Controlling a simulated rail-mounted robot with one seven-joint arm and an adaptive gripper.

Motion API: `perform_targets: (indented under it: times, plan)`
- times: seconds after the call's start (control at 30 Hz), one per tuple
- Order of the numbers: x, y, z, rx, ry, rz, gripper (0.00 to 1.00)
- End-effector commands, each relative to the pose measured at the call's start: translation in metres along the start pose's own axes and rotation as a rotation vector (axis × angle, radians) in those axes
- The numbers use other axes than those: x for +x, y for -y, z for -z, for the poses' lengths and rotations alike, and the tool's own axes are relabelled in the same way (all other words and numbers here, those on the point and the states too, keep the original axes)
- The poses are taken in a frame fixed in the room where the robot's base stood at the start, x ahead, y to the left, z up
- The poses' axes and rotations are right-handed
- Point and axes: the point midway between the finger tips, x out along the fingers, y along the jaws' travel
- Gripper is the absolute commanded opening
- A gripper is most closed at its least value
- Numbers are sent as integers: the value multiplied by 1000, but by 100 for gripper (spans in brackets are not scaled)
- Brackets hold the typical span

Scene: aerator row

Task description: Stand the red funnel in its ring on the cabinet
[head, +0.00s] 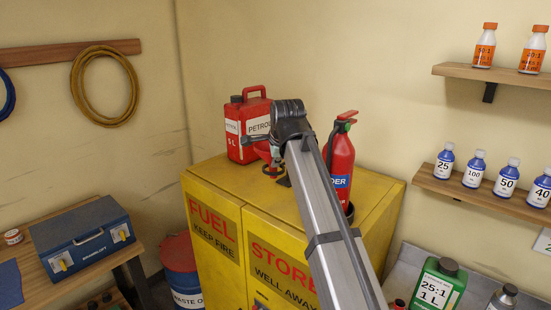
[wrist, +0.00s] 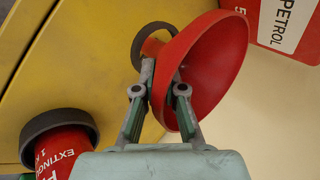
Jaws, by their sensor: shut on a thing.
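In the head view the funnel (head: 262,151) is small and partly hidden by my gripper, above the top of the yellow cabinet (head: 222,178).
A red petrol can (head: 247,125) stands at the back left of the cabinet top, close to the funnel. A red fire extinguisher (head: 340,163) stands at the right in a dark round holder (wrist: 55,128). Shelves with bottles hang on the right wall.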

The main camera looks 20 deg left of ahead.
Motion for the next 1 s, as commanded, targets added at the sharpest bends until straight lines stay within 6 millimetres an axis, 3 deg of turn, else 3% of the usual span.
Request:
perform_targets:
  times: [0.7,0.73,0.8,1.0]
  plan:
    - [16,-12,0,0,0,0,0]
    - [15,-12,0,0,0,0,20]
    - [15,-12,0,0,0,-1,38]
    - [16,-12,0,0,0,-2,38]
